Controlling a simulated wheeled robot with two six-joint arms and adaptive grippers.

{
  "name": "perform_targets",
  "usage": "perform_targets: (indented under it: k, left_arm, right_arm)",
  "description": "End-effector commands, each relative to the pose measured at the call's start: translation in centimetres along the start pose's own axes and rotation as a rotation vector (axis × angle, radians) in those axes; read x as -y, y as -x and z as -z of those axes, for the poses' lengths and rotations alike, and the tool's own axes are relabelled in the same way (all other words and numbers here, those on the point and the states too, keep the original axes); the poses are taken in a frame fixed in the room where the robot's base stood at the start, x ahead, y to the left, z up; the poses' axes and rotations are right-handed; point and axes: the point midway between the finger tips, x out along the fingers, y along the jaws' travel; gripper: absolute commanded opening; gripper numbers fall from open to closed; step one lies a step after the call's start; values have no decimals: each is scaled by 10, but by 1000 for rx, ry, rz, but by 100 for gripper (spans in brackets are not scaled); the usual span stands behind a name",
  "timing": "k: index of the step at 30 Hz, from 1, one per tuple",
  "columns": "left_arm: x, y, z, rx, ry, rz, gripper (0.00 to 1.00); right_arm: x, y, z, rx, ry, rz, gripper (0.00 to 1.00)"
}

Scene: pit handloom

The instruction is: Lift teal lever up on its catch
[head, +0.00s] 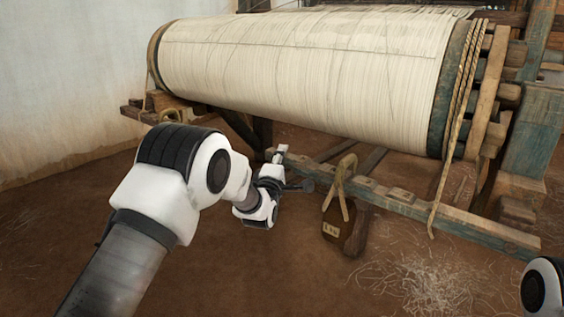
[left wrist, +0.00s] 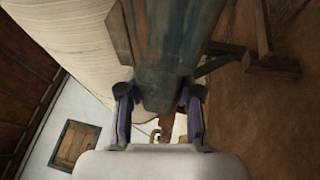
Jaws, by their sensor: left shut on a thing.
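The teal lever (head: 400,198) is a long worn wooden bar below the warp roll, running from the middle of the head view to the lower right. My left gripper (head: 293,186) is at its left end. In the left wrist view the teal lever (left wrist: 163,50) lies between the two fingers of my left gripper (left wrist: 160,112), and they are shut on it. The catch cannot be made out. Of my right arm only a white and black part shows at the lower right edge of the head view; its gripper is out of view.
A big roll of cream warp (head: 300,70) stands above the lever. A dark weight (head: 344,228) hangs from the lever by a rope loop. A rope (head: 452,130) hangs at the roll's right end. Loose fibres (head: 432,285) lie on the open earth floor. A wall (head: 70,90) is at left.

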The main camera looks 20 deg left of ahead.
Motion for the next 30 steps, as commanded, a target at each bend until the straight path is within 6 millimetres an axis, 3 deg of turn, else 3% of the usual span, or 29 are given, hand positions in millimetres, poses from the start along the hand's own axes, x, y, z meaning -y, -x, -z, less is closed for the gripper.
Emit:
perform_targets:
  k: [1,6,16,17,18,19,30]
  left_arm:
    - [-25,-5,-2,5,-17,-21,0]
    - [-52,-10,-5,15,-67,-41,0]
    - [-49,-8,-5,16,-78,-37,0]
    - [-49,-8,-5,16,-78,-37,41]
    - [-48,-8,-5,16,-77,-36,55]
    - [-48,-8,-5,16,-77,-36,60]
    - [-49,-2,-5,17,-77,-38,60]
  right_arm:
    - [0,14,0,0,1,0,40]
    - [0,26,0,1,3,0,40]
    - [0,24,-1,2,3,0,40]
    - [0,24,-1,2,3,0,40]
    - [0,24,-1,2,3,0,40]
    - [0,24,-1,2,3,0,40]
    - [0,24,-1,2,3,0,40]
